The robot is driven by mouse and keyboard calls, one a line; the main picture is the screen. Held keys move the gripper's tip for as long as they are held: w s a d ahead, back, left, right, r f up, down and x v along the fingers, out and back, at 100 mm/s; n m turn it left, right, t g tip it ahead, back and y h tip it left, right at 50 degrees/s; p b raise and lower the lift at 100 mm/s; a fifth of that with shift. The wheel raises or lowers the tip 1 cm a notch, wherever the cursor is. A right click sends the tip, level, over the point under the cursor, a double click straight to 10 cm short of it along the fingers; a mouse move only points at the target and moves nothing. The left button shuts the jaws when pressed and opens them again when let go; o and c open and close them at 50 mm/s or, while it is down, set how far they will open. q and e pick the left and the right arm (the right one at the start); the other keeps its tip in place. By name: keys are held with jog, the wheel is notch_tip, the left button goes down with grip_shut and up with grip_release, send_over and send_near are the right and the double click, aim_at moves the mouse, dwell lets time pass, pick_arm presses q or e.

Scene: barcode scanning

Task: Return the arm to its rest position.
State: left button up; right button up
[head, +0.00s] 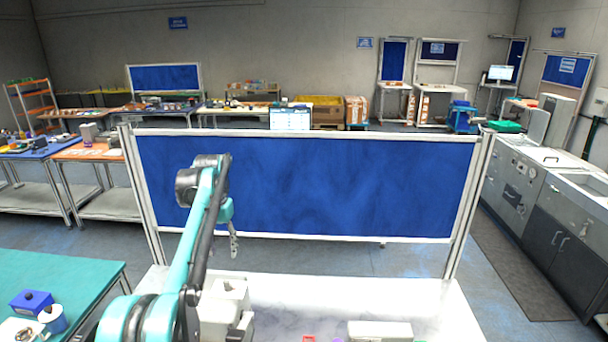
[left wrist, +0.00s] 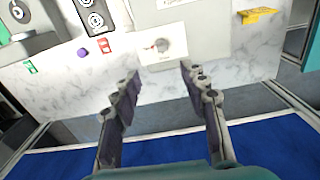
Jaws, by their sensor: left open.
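My left arm rises in front of the blue panel in the head view. Its left gripper (head: 233,241) hangs above the white table (head: 280,292), partly hidden by the arm. In the left wrist view the fingers of the left gripper (left wrist: 158,80) are spread apart with nothing between them. Beyond the fingertips is a pale box with a round knob (left wrist: 161,47), apart from the gripper. My right gripper is not in view.
The blue panel (head: 310,185) stands behind the table. A small purple object (left wrist: 83,53), a red piece (left wrist: 103,46) and a yellow piece (left wrist: 258,16) lie on the marbled top. A teal table (head: 75,275) stands at the left. A white box (head: 380,331) is at the front.

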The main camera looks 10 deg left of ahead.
pick_arm(q)
jog(key=s+d+r+t, duration=0.2)
jog(key=s+d, duration=0.2)
jog(key=s, duration=0.3)
jog(key=s+d+r+t, duration=0.1)
jog(key=s+d, duration=0.4)
jog(key=s, duration=0.3)
jog(key=s+d+f+t, duration=0.1)
jog(key=s+d+f, duration=0.15)
jog(key=s, duration=0.25)
jog(key=s+d+f+t, duration=0.1)
jog(key=s+f+t, duration=0.15)
jog(key=s, duration=0.35)
jog(key=s+d+f, duration=0.2)
jog(key=s+f, duration=0.4)
jog(key=f, duration=0.1)
notch_tip(320, 180, down, 22)
jog(key=b, duration=2.3)
jog(key=shift+f, duration=0.15)
jog(key=shift+w+t, duration=0.1)
jog(key=shift+t, duration=0.15)
